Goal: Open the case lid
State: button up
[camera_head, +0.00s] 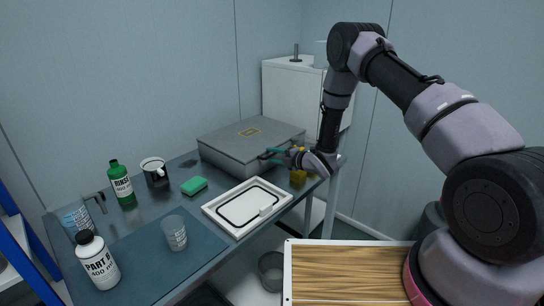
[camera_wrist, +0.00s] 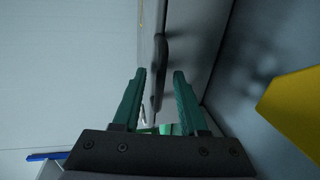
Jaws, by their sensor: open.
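The grey case (camera_head: 238,136) stands at the back right of the table with its lid down. A tan label lies on top of the lid. My gripper (camera_head: 267,154) is at the front right side of the case. In the wrist view the green fingers of my gripper (camera_wrist: 159,74) are open. A dark handle-like part (camera_wrist: 160,60) of the case shows between and just beyond the fingertips. I cannot tell whether either finger touches it.
A white tray (camera_head: 212,212) with a black outline lies in front of the case. A yellow block (camera_head: 298,178) sits below my wrist, and it shows in the wrist view (camera_wrist: 295,110). A green sponge (camera_head: 194,186), bottles and cups stand to the left.

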jog(key=shift+w+a+f, duration=0.1)
jog(key=shift+w+a, duration=0.15)
jog(key=shift+a, duration=0.1)
grip_shut()
